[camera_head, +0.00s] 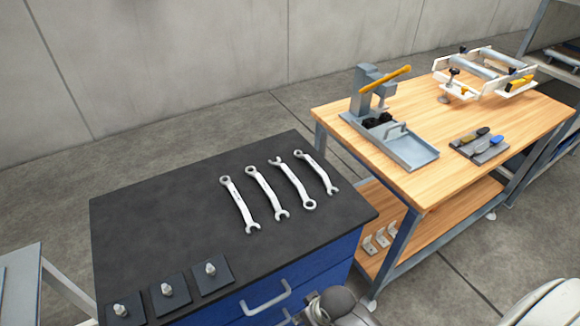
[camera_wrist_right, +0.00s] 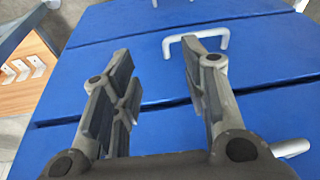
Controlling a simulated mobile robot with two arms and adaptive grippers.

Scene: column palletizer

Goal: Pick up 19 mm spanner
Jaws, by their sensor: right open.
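Several silver combination spanners lie side by side on the black top (camera_head: 150,215) of a blue tool cabinet. From left to right they are a first spanner (camera_head: 240,205), a second spanner (camera_head: 267,192), a third spanner (camera_head: 292,183) turned the other way round, and a last spanner (camera_head: 316,172). Their size marks are too small to read, so I cannot tell which is the 19 mm one. My right gripper (camera_wrist_right: 160,75) is open and empty in front of the blue drawers; part of my right arm shows at the bottom of the head view. My left gripper is not in view.
Several dark square plates with small metal parts (camera_head: 168,290) sit along the cabinet top's front left. Drawer handles (camera_head: 265,298) stick out of the blue front. A wooden workbench (camera_head: 440,195) with a press (camera_head: 370,95) stands to the right.

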